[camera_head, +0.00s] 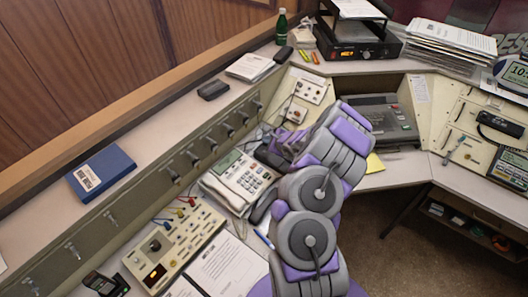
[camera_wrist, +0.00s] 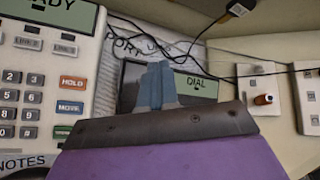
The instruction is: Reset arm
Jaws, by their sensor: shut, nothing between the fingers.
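My arm, purple and grey, reaches up from the bottom middle of the head view and bends over the desk. My gripper (camera_wrist: 154,84) shows in the wrist view as two blue-grey fingers pressed together, with nothing between them. It is in front of a dark device with a greenish "DIAL" display (camera_wrist: 196,86). In the head view my gripper (camera_head: 272,150) is small and partly hidden by the arm, just right of the desk phone (camera_head: 238,180). The phone's keypad (camera_wrist: 35,100) fills the left of the wrist view. Contact with the phone cannot be told.
A cream switch panel (camera_head: 175,245) and papers (camera_head: 228,266) lie left of the arm. Wall switch plates (camera_wrist: 264,98) and loose black cables are close to my gripper.

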